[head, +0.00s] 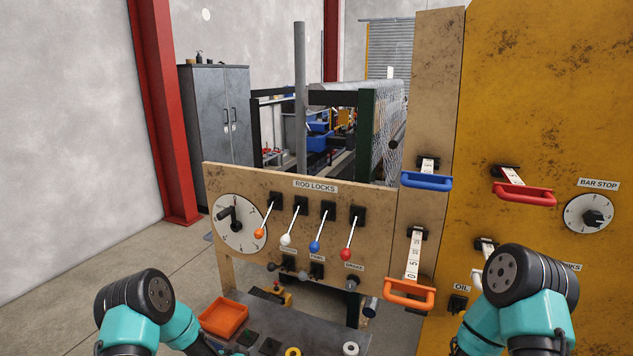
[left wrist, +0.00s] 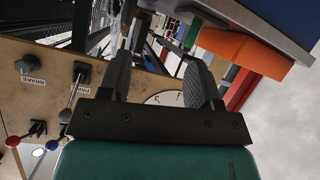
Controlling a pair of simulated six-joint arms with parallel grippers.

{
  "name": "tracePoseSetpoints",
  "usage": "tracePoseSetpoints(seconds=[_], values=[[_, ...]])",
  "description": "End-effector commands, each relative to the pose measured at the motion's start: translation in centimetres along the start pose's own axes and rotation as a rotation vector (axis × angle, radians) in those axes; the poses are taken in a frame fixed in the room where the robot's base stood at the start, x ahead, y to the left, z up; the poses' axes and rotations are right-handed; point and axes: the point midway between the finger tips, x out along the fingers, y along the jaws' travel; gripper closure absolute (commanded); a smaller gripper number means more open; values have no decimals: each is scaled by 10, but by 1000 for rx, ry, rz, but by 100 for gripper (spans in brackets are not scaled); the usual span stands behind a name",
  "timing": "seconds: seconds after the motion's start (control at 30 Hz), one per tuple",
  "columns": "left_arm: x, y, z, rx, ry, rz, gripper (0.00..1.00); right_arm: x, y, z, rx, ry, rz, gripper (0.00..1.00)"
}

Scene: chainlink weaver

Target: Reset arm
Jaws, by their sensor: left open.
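My left arm (head: 146,309) stands at the lower left of the head view, in front of the rod-lock panel. In the left wrist view my left gripper (left wrist: 163,82) is open, with its two dark fingers apart and nothing between them. The panel and part of its round dial (left wrist: 165,98) show behind the fingers. My right arm (head: 516,290) stands at the lower right of the head view, and its gripper is out of sight.
The rod-lock panel (head: 345,200) carries a dial (head: 238,224), several ball-tipped levers and lower knobs. An orange bin (head: 223,317) lies on the low shelf. Blue (head: 427,181), orange (head: 410,293) and red (head: 524,196) pull handles stick out at right. Open floor lies left.

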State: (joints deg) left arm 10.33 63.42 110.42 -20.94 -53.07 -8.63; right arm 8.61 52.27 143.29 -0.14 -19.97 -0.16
Motion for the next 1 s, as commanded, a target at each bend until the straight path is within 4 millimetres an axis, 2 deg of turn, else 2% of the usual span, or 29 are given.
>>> tracePoseSetpoints(seconds=[0.1, 0.17, 0.3, 0.4, 0.53, 0.6, 0.7, 1.0], values=[[-50, 20, 48, -108, -226, -10, 42, 0, 0, 0, 0, 0, 0, 57], [-76, 30, 69, -158, -333, -16, 42, 0, 0, 0, 0, 0, 0, 57], [-144, 56, 112, -269, -567, -33, 42, 0, 0, 0, 0, 0, 0, 57], [-194, 74, 135, -340, -722, -47, 42, 0, 0, 0, 0, 0, 0, 57], [-246, 93, 154, -411, -874, -63, 42, 0, 0, 0, 0, 0, 0, 57], [-264, 99, 159, -433, -924, -68, 42, 0, 0, 0, 0, 0, 0, 57], [-277, 103, 162, -449, -959, -73, 42, 0, 0, 0, 0, 0, 0, 57], [-278, 103, 163, -451, -962, -73, 42, 0, 0, 0, 0, 0, 0, 57]])
